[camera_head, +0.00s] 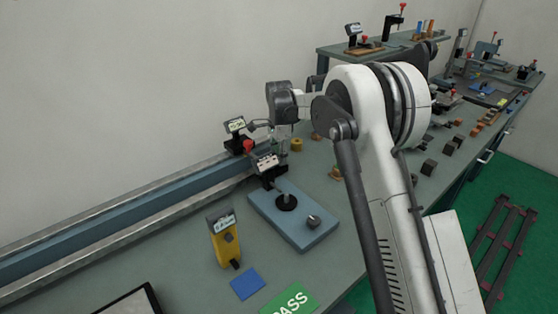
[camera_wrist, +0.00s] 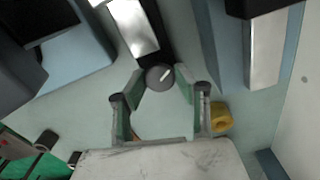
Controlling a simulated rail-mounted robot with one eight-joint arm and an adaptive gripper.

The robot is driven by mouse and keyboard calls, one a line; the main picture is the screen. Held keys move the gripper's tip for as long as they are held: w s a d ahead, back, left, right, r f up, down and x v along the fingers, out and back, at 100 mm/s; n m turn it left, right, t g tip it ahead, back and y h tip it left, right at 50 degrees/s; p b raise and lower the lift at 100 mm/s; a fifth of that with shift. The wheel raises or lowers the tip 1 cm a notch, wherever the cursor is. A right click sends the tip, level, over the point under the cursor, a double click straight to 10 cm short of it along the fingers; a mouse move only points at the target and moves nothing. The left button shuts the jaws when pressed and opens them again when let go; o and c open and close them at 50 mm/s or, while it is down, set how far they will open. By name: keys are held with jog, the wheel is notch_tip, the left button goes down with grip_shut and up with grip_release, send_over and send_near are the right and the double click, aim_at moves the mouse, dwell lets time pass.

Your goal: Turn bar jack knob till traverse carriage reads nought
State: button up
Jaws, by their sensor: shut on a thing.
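In the wrist view a round dark grey knob (camera_wrist: 157,78) with a white pointer line sits between the two fingertips of my gripper (camera_wrist: 161,90). The gripper is shut on the knob. In the head view my gripper (camera_head: 283,133) points down at the end of the rail, and the knob cannot be made out there. A small tilted readout (camera_head: 235,125) stands at the rail end above a red knob (camera_head: 248,146). A second readout (camera_head: 265,162) on a black stand is just in front. The figures on both are too small to read, and which is the carriage's is unclear.
A long rail (camera_head: 110,225) runs along the wall. A blue plate (camera_head: 305,232) with a round knob lies in front, near a yellow meter (camera_head: 223,240) and a green PASS mat (camera_head: 290,299). A yellow ring (camera_wrist: 221,117) stands close beside my right finger. Several dark blocks lie to the right.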

jog(key=n+b, duration=0.2)
jog(key=n, duration=0.3)
jog(key=shift+n, duration=0.3)
dwell(0.4)
jog(key=o, duration=1.2)
jog(key=shift+c, duration=0.2)
notch_tip(320, 180, up, 12)
